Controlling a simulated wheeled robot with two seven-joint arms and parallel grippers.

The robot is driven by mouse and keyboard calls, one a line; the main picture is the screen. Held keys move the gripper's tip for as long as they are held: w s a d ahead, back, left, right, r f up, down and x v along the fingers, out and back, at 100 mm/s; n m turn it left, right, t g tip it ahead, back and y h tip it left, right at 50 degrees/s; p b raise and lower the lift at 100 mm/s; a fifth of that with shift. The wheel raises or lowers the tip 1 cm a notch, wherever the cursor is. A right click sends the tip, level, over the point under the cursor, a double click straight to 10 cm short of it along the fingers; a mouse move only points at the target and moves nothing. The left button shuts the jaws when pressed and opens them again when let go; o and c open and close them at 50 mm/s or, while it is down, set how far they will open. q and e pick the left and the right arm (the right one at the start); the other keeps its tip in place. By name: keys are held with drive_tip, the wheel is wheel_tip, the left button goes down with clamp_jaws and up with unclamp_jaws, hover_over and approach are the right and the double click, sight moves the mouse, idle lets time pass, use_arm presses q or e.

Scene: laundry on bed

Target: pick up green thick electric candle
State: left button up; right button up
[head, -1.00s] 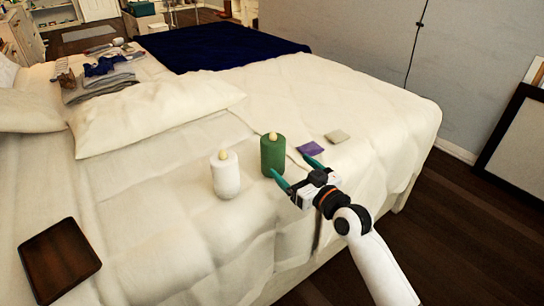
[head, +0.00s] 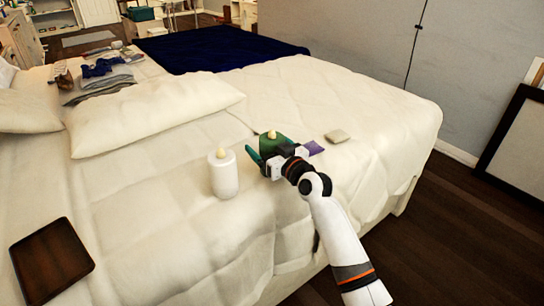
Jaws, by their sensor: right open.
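The green thick electric candle (head: 273,140) stands upright on the bed, with a pale flame-shaped tip on top. My right gripper (head: 268,152) is at the candle, in front of it in the view, and hides its lower part. Its jaws are open; one teal finger (head: 254,156) shows on the candle's left side. The other finger is mostly hidden, and I cannot tell whether either finger touches the candle. My left gripper is not in view.
A white candle (head: 223,174) stands close by on the left. A dark wooden tray (head: 52,262) is at the lower left, and a pillow (head: 150,112) lies farther back.

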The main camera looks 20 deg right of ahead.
drive_tip(key=c, duration=1.2)
drive_tip(key=shift+o, duration=0.2)
drive_tip(key=shift+r, duration=0.1)
